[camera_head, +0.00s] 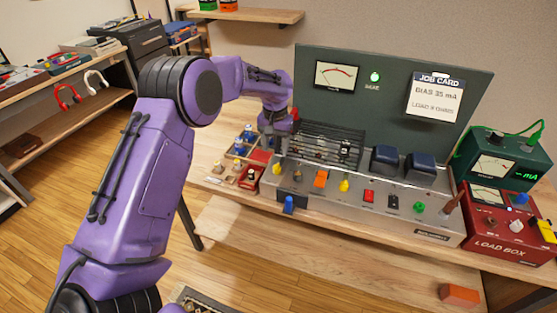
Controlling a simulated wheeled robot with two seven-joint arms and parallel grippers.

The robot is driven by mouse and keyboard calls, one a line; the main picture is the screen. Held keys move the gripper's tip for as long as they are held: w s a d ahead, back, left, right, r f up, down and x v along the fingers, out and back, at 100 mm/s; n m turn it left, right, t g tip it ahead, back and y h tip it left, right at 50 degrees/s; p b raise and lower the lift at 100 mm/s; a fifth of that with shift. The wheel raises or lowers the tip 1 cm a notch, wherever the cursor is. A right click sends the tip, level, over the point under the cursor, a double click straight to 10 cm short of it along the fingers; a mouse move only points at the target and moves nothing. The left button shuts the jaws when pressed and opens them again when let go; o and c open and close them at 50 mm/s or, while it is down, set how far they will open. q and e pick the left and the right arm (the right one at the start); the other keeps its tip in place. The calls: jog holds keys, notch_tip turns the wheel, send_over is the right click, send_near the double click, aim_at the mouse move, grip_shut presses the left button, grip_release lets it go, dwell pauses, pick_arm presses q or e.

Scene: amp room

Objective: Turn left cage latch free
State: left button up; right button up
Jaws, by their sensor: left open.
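The dark slatted cage (332,132) stands on the left part of the grey amp chassis (330,208), in front of the upright green panel (310,100). My left arm comes in from the left, and its gripper (272,138) is at the cage's left end, pointing down. The gripper is open; its fingers are small and partly merge with the dark parts behind. The left cage latch cannot be made out; the gripper covers that end of the cage. I cannot tell whether the fingers touch the latch. My right gripper is not in view.
A wooden tray (237,153) of small parts sits left of the chassis. Coloured knobs and switches line the chassis front. Two dark blue transformers (387,159) stand right of the cage. A red load box (500,228) and a green meter (495,160) stand at right.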

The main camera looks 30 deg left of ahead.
aim_at(277, 166)
pick_arm(q)
jog(key=f, duration=0.4)
jog(key=f+p, duration=0.1)
jog(key=f, duration=0.2)
jog(key=shift+w+d, duration=0.2)
jog(key=shift+d, duration=0.05)
jog(key=shift+f, duration=0.5)
jog(key=shift+s+a, duration=0.1)
jog(key=c, duration=1.1)
